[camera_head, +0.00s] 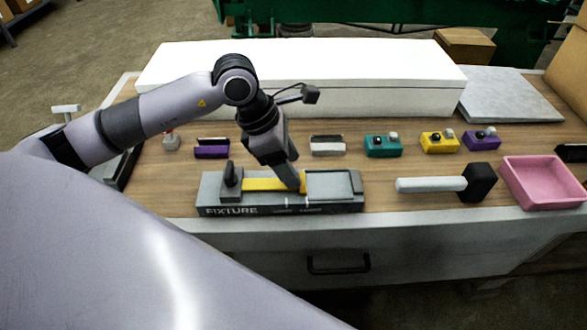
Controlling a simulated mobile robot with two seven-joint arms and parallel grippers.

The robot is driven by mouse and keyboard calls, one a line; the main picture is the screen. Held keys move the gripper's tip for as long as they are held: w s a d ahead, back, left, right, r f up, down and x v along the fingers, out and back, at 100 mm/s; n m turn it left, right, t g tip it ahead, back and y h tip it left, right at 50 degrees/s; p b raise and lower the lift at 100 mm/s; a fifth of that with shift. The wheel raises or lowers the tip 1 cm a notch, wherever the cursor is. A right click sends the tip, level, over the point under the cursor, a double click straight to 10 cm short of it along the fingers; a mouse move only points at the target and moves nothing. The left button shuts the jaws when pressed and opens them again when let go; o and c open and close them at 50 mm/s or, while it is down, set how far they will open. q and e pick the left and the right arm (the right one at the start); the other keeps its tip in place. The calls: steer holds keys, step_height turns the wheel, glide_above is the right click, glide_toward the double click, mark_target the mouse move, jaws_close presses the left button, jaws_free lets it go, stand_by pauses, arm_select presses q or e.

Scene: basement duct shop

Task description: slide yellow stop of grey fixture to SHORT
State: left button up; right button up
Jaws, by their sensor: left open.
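The grey fixture (335,186) lies along the front of the bench, with FIXTURE lettered on its dark front face. Two smaller labels farther right on that face are too small to read. A yellow piece (262,184) lies along its top, from a dark upright knob at the left to about the middle. My left gripper (294,183) points down at the right end of the yellow piece and partly hides it. Its jaws are open; I cannot tell whether they touch the yellow piece. My right gripper is not in view.
A black-headed mallet (478,183) and a pink tray (541,182) lie right of the fixture. Small purple, teal and yellow blocks stand behind it. A long white box (300,75) fills the back. A grey slab (508,95) lies at the back right.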

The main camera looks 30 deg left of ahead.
mark_target(280, 184)
arm_select(q)
steer(key=shift+v, duration=2.25)
steer(key=shift+s, duration=0.1)
